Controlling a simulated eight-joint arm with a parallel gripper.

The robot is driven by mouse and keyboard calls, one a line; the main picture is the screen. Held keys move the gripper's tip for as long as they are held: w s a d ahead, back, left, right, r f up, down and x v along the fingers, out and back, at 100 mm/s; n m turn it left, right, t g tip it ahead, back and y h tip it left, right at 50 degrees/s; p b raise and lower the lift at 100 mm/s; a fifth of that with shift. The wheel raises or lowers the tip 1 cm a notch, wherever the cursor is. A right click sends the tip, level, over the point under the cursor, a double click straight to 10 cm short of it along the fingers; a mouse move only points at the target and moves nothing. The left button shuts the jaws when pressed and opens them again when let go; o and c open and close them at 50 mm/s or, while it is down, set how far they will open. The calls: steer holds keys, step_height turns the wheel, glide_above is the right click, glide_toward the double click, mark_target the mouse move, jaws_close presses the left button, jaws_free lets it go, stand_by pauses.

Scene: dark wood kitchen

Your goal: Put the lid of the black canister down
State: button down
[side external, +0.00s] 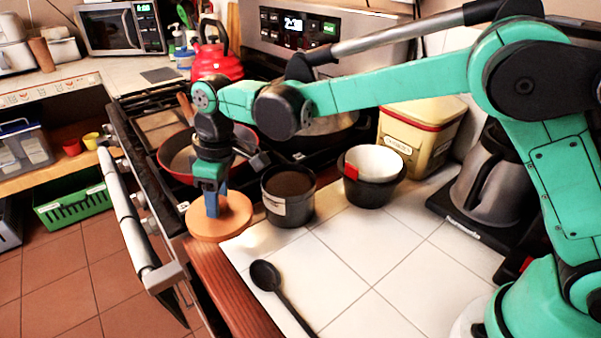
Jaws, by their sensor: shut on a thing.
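The black canister (288,203) stands on the white tiled counter with a pale label on its front. Its top is open and shows a dark brown inside. The lid (232,220) is a round, flat, light-wood disc to the left of the canister. My gripper (211,207) points down and is shut on the lid near its middle; the blue fingers hide the grasped part. The lid looks about level, near the counter's front left corner. I cannot tell whether it touches anything below.
A black spoon (265,276) lies near the wooden counter edge (225,288). Right of the canister are a black pot (371,192) holding a white bowl (375,160), and a cream tin (415,137). A red pan (174,171) sits on the stove behind.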

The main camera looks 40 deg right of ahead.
mark_target(224, 214)
steer(key=shift+f, duration=3.15)
steer(key=shift+f, duration=0.1)
steer(key=shift+c, duration=2.2)
jaws_free()
